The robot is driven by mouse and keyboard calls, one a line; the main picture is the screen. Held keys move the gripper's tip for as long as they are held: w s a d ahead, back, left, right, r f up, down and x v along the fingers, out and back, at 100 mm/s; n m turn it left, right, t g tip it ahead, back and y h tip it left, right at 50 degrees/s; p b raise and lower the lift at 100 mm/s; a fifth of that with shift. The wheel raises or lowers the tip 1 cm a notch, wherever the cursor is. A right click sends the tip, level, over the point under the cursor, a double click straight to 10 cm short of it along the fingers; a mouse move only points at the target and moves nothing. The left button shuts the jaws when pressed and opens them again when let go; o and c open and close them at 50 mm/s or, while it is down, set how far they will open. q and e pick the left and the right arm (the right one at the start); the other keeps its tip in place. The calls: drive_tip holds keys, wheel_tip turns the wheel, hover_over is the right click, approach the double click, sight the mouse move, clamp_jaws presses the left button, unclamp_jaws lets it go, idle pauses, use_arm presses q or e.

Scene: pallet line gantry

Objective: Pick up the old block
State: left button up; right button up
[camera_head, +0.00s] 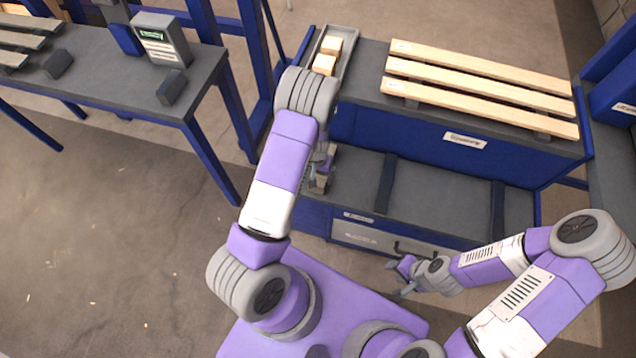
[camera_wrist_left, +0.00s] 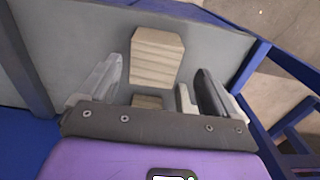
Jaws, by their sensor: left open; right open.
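A weathered grey-tan wooden block (camera_wrist_left: 157,55) shows in the left wrist view, lying on the grey lower shelf (camera_head: 345,208). It lies ahead of and between the two open fingers of my left gripper (camera_head: 321,178), with gaps at both sides. A second small wooden piece (camera_wrist_left: 147,101) shows nearer the palm, partly hidden by the gripper body. In the head view my left gripper reaches down at the left end of that shelf, and the block is hard to tell apart from the fingers. My right gripper (camera_head: 403,277) is open and empty in front of the drawer.
A grey tray (camera_head: 350,52) with two lighter wooden blocks (camera_head: 327,58) stands on the upper bench. Three wooden slats (camera_head: 480,83) lie beside it. A drawer with a dark handle (camera_head: 412,249) is below. A side table (camera_head: 110,80) stands left.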

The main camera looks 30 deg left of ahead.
sight(318, 179)
use_arm(q)
drive_tip(key=f, duration=0.1)
drive_tip(key=f+b, duration=0.1)
drive_tip(key=f, duration=0.1)
drive_tip(key=f+b, duration=0.1)
drive_tip(key=f, duration=0.1)
drive_tip(key=shift+w+d, duration=0.2)
drive_tip(key=shift+d, duration=0.15)
drive_tip(key=shift+r, duration=0.15)
drive_tip(key=shift+c, duration=0.3)
drive_tip(key=c, duration=1)
wheel_tip(318, 179, up, 10)
drive_tip(key=p, duration=0.3)
drive_tip(key=shift+p, duration=0.4)
drive_tip(key=d+r+m, duration=0.1)
drive_tip(key=d+r, duration=0.1)
drive_tip(key=r, duration=0.2)
drive_tip(key=s+d+r, duration=0.1)
drive_tip(key=d+r, duration=0.2)
drive_tip(key=r, duration=0.2)
drive_tip(key=s+d+r+m, duration=0.1)
drive_tip(key=d+r, duration=0.2)
drive_tip(key=r, duration=0.1)
drive_tip(key=shift+d+r+m, duration=0.15)
drive_tip(key=shift+r+m, duration=0.05)
drive_tip(key=shift+m, duration=0.1)
